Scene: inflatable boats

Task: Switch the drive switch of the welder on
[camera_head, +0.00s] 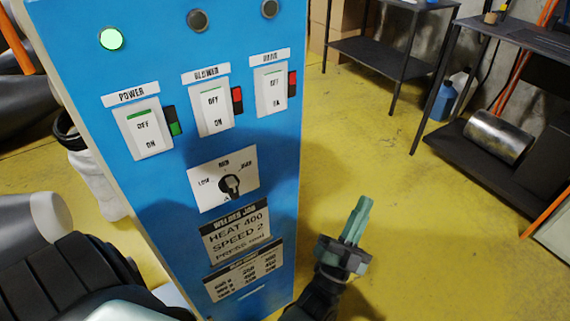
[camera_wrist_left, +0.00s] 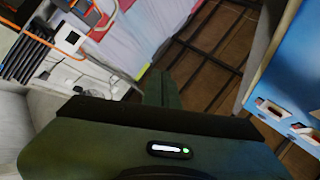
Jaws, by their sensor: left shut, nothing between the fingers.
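The blue welder cabinet (camera_head: 150,55) fills the middle of the head view. Its drive switch (camera_head: 271,90) is the rightmost of three white rockers, marked OFF above ON, with a red marker showing beside it. The lamp (camera_head: 270,9) above it is dark. My left gripper (camera_head: 359,217) is shut and empty, fingers pointing up, to the right of the cabinet and below the switch, apart from it. The cabinet (camera_wrist_left: 290,75) also shows at the right of the left wrist view. My right gripper is not in view.
The power switch (camera_head: 146,130) has a green marker and a lit green lamp (camera_head: 111,39). The blower switch (camera_head: 212,106) has a red marker. A selector dial (camera_head: 230,184) sits below. Black shelving (camera_head: 385,58) stands at the right; yellow floor (camera_head: 430,220) lies open before it.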

